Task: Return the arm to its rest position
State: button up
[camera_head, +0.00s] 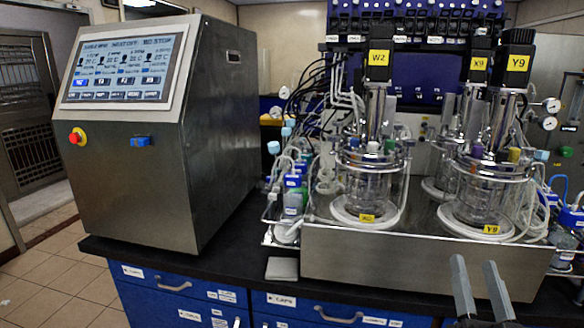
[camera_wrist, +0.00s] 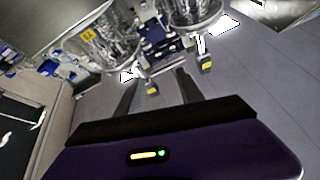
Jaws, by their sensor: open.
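My gripper (camera_head: 479,285) shows at the lower right of the head view, with its two grey fingers apart and pointing up in front of the bench's front edge. Nothing is between the fingers. In the wrist view my gripper (camera_wrist: 156,90) has its two dark fingers spread, with nothing held. The rest of my arm is out of the head view, below its lower edge.
A black bench top (camera_head: 225,262) with blue drawers carries a control cabinet (camera_head: 170,130) with a screen and red stop button. Glass bioreactors, one labelled W2 (camera_head: 368,185) and one Y9 (camera_head: 483,195), stand on a steel base (camera_head: 400,262) close behind my gripper. Tiled floor (camera_head: 60,270) is clear at the left.

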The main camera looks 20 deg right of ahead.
jog(key=s+a+f+n+g+y, duration=0.2)
jog(key=s+a+f+n+y, duration=0.2)
jog(key=s+a+f, duration=0.5)
jog(key=s+a+f+n+g+y, duration=0.3)
jog(key=s+a+f+y, duration=0.4)
jog(key=s, duration=0.8)
jog(key=a+f+n, duration=0.1)
jog(key=a+f, duration=0.2)
jog(key=a, duration=0.2)
jog(key=shift+s+a+f+y, duration=0.2)
jog(key=shift+s+a+y, duration=0.1)
jog(key=shift+s+a, duration=0.1)
